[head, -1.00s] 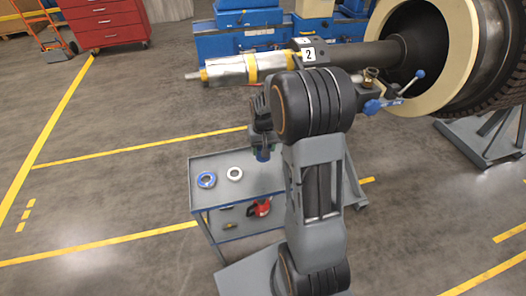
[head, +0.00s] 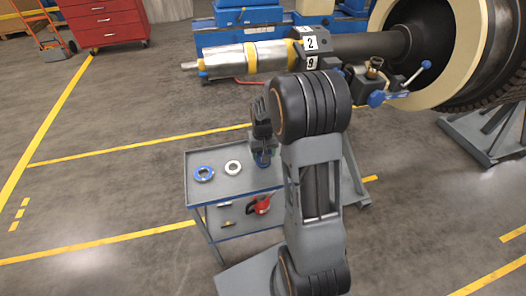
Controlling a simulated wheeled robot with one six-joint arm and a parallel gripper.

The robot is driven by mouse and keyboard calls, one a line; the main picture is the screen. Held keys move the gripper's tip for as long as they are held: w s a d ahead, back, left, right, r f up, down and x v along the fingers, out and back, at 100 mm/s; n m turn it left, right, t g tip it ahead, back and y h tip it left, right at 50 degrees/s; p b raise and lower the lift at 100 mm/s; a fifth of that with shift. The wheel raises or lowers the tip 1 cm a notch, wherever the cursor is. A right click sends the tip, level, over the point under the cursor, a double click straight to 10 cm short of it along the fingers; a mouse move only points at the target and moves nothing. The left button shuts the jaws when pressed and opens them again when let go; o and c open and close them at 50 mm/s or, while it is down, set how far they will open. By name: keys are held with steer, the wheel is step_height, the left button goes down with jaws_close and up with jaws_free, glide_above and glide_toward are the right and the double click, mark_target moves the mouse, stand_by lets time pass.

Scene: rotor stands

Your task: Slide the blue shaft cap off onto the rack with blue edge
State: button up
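The rack with blue edge (head: 221,192) is a low grey two-shelf cart left of my arm. On its top lie a blue ring (head: 203,173) and a white ring (head: 233,167), apart from each other. My gripper (head: 263,162) points down over the right part of the top shelf. A small blue piece shows at its lower end, possibly the blue shaft cap; the fingers are too small and dark to tell whether they hold it. The silver shaft (head: 233,60) with yellow bands sticks out to the left above the rack, with no blue cap visible on its tip.
The lower shelf carries a red item (head: 260,204). The large rotor (head: 455,50) stands at the upper right, with a blue-handled clamp (head: 378,98) near the shaft. A red cabinet (head: 108,22) is far left. The floor left of the rack is clear.

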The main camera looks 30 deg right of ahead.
steer(key=o, duration=0.9)
step_height(320, 180, up, 8)
steer(key=p, duration=0.6)
stand_by(0.5)
steer(key=s+a+r+n+t+p, duration=0.1)
steer(key=s+a+r, duration=0.2)
steer(key=s+r, duration=0.2)
steer(key=s+a+r+t, duration=0.1)
steer(key=s+a+r, duration=0.2)
steer(key=s+r, duration=0.2)
steer(key=s+a+r+n+t+p, duration=0.1)
steer(key=s+a+r, duration=0.2)
steer(key=s, duration=0.3)
steer(key=shift+a+r+n+t+p, duration=0.15)
steer(key=shift+a+r+p, duration=0.05)
steer(key=shift+r, duration=0.25)
steer(key=shift+a+r+n+t+p, duration=0.15)
steer(key=shift+a+r, duration=0.05)
steer(key=shift+r, duration=0.25)
